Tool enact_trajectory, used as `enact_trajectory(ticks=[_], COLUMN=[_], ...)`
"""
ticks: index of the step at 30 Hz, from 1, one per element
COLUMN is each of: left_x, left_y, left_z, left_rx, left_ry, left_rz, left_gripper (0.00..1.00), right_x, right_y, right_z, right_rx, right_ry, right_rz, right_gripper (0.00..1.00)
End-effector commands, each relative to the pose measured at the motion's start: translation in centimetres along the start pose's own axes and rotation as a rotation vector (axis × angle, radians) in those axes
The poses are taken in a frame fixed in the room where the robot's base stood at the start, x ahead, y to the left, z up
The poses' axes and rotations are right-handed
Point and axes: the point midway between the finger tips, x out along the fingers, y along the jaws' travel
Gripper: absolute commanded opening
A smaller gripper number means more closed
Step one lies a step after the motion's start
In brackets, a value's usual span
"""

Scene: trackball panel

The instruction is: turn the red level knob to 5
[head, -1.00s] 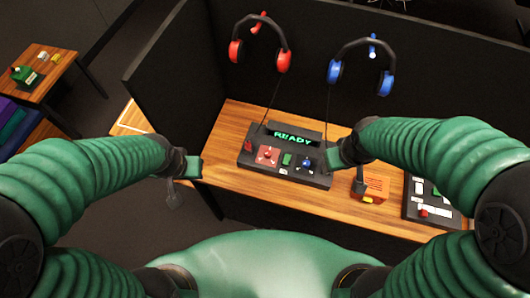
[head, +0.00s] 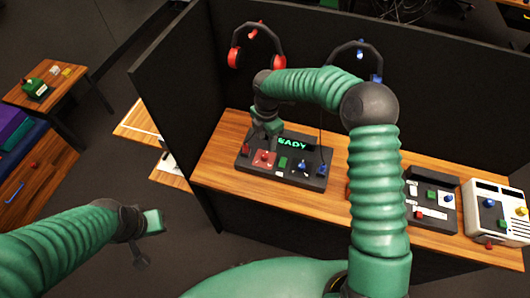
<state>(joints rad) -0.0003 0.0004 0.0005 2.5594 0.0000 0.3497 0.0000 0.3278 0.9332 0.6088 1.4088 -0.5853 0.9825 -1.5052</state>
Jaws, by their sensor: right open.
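The dark trackball panel (head: 282,176) stands on the wooden desk. A small red knob (head: 245,150) is at its left end; its setting is too small to read. A red control on a red square (head: 264,157) is beside it. My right gripper (head: 264,135) is open and points down over the panel's left back part, close above the red controls. It covers the start of the green display (head: 293,143), which shows "EADY". I cannot tell whether it touches anything. My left gripper (head: 154,222) is away from the desk at lower left; its jaws are unclear.
A blue control (head: 303,165) and a green button (head: 283,162) are on the same panel. Red headphones (head: 258,42) and blue headphones (head: 357,58) hang on the dark partition (head: 215,70) behind. Another panel (head: 433,200) and a white box (head: 497,212) stand at right.

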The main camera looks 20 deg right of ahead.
Motion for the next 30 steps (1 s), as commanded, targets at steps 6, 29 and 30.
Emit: enact_trajectory(ticks=[6, 29, 30], left_x=[-0.6, -0.8, -0.8], left_y=[0.0, 0.0, 0.0], left_z=[-0.1, -0.2, -0.2], left_rx=[-0.001, -0.001, -0.001], left_ry=[0.000, 0.000, 0.000], left_rz=[0.000, 0.000, 0.000], left_gripper=[0.00, 0.00, 0.00], right_x=[5.4, 8.3, 8.3], right_y=[0.0, 0.1, 0.1], right_z=[-0.2, 0.0, 0.0], right_rx=[-0.001, 0.001, 0.001], right_ry=[0.001, -0.001, 0.000], right_rz=[-0.003, 0.001, 0.001], right_gripper=[0.45, 0.09, 0.04])
